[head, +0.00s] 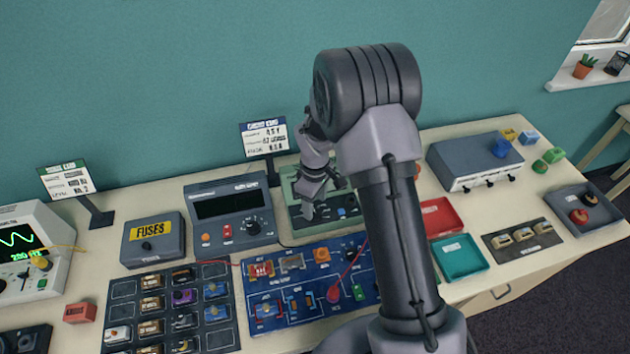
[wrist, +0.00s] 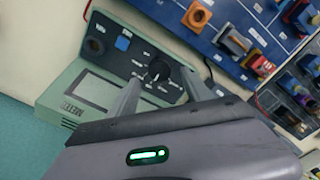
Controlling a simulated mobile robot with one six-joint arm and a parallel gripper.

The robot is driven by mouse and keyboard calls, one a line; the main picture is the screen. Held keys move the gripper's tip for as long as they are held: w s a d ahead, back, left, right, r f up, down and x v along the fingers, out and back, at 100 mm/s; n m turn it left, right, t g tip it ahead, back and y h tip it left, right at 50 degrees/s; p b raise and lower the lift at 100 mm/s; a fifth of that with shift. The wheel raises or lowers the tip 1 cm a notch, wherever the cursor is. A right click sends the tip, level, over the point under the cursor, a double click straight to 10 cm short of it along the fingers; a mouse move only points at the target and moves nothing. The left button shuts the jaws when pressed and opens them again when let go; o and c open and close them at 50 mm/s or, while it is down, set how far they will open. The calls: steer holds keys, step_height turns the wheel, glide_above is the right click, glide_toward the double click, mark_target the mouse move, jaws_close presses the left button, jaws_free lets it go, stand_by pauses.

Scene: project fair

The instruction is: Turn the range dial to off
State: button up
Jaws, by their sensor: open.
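The range dial (wrist: 158,70) is a round black knob on the face of the green meter (wrist: 65,88). Small marks ring it, too small to read, and I cannot tell which one it points at. My gripper (wrist: 163,77) is open, with one finger on each side of the dial in the wrist view. I cannot tell whether the fingers touch it. In the head view my gripper (head: 318,208) is over the green meter (head: 287,184) and hides much of its face, including the dial.
A grey unit (head: 228,187) with a dark display and its own black knob stands left of the meter. A blue circuit board (head: 290,325) with parts and a red lead lies in front. A fuse box (head: 152,255) is further left. Red (head: 437,207) and teal (head: 482,268) trays lie right.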

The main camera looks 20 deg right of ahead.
mark_target(315, 213)
step_height(315, 213, up, 14)
steer(key=p, duration=0.2)
steer(key=shift+f, duration=0.2)
steer(key=shift+r, duration=0.1)
steer(key=s+a+r+m+t+y+b, duration=0.1)
steer(key=s+r+m+t+b, duration=0.1)
steer(key=s+m+b, duration=0.35)
steer(key=s+a+r+m+t+b, duration=0.1)
steer(key=s+r+m+b, duration=0.15)
steer(key=s+b, duration=0.5)
steer(key=s+a+f+m+t+b, duration=0.1)
steer(key=s+m+b, duration=0.1)
steer(key=s, duration=0.4)
steer(key=s+a+f+m+t+y+b, duration=0.1)
steer(key=s+f+m+b, duration=0.1)
steer(key=s, duration=0.4)
steer(key=shift+f+m+t+b, duration=0.3)
steer(key=shift+m+t+b, duration=0.1)
steer(key=shift+m+b, duration=0.35)
